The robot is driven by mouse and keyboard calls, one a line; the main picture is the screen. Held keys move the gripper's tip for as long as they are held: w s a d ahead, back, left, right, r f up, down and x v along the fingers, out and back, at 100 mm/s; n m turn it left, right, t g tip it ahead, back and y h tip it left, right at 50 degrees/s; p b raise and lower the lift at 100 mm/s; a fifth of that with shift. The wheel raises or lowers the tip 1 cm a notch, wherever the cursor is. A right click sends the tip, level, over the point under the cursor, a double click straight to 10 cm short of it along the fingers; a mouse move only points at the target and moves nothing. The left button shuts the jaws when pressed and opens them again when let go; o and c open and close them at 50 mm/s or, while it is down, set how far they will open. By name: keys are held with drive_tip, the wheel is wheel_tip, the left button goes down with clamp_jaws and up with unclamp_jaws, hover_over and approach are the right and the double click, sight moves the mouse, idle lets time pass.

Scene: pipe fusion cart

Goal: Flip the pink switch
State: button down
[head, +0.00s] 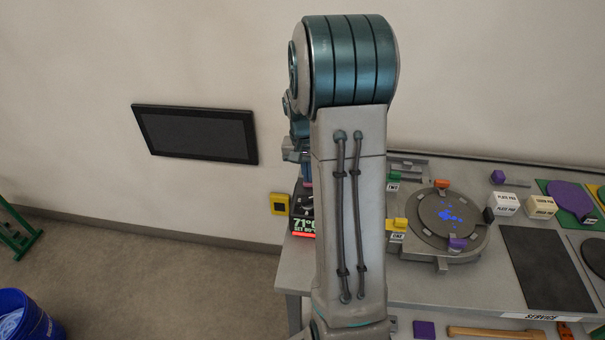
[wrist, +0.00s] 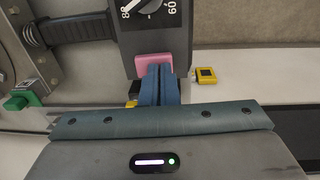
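The pink switch (wrist: 154,66) is a pink block on the lower edge of a dark box with a dial (wrist: 152,8), in the wrist view. My gripper's two blue fingers (wrist: 159,72) are shut side by side with nothing seen between them.
A yellow wall box (head: 280,203) is left of the cart. The grey cart top (head: 400,285) holds a round fixture (head: 450,218) with coloured blocks and a dark mat (head: 547,268). In the wrist view a black hose (wrist: 75,29) runs into the dark box.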

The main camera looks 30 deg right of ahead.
drive_tip(key=shift+s+f, duration=0.35)
drive_tip(key=shift+f, duration=0.1)
drive_tip(key=shift+s+d+r, duration=0.1)
drive_tip(key=shift+s+d, duration=0.2)
drive_tip(key=shift+d, duration=0.1)
drive_tip(key=shift+s+d, duration=0.1)
drive_tip(key=shift+d, duration=0.05)
drive_tip(key=shift+r, duration=0.25)
wheel_tip(320, 180, up, 14)
drive_tip(key=w+a, duration=0.1)
drive_tip(key=shift+w+r+p, duration=0.15)
drive_tip(key=shift+w+p, duration=0.1)
drive_tip(key=shift+p, duration=0.2)
drive_tip(key=shift+a, duration=0.1)
